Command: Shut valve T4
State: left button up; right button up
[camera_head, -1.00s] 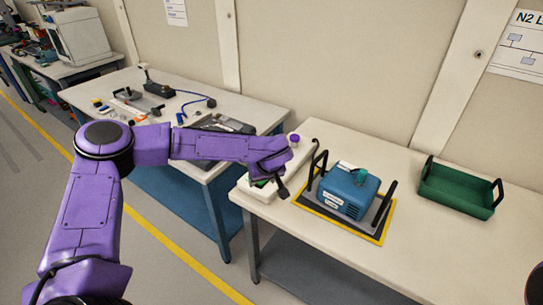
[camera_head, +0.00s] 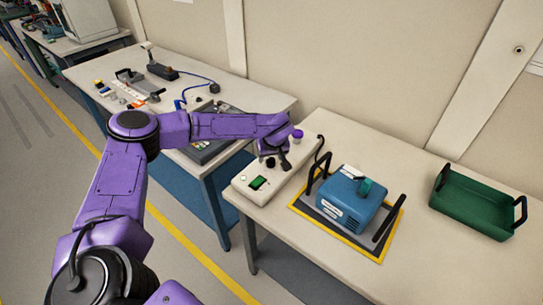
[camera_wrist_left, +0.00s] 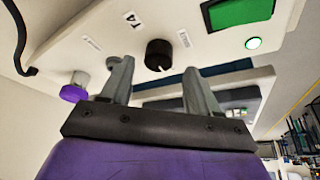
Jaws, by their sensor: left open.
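A long cream valve box (camera_head: 240,185) lies on the near bench's left end, and it fills the top of the left wrist view (camera_wrist_left: 215,28). I cannot tell which knob the T4 label belongs to. My left gripper (camera_head: 274,150) is over the box, open and empty. In the left wrist view its fingers (camera_wrist_left: 158,84) point at the box, with the black knob between and just beyond their tips.
A blue instrument case (camera_head: 346,200) stands on a yellow-edged mat (camera_head: 380,250) with black handles, right of the box. A green tray (camera_head: 473,205) sits farther right. Another bench (camera_head: 240,85) with tools and a blue cable is behind my left arm. Bare bench lies between mat and tray.

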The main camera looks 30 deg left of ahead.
pick_arm(q)
jog(key=shift+x, duration=0.95)
jog(key=shift+d, duration=0.1)
jog(key=c, duration=1)
jog(key=shift+c, duration=0.2)
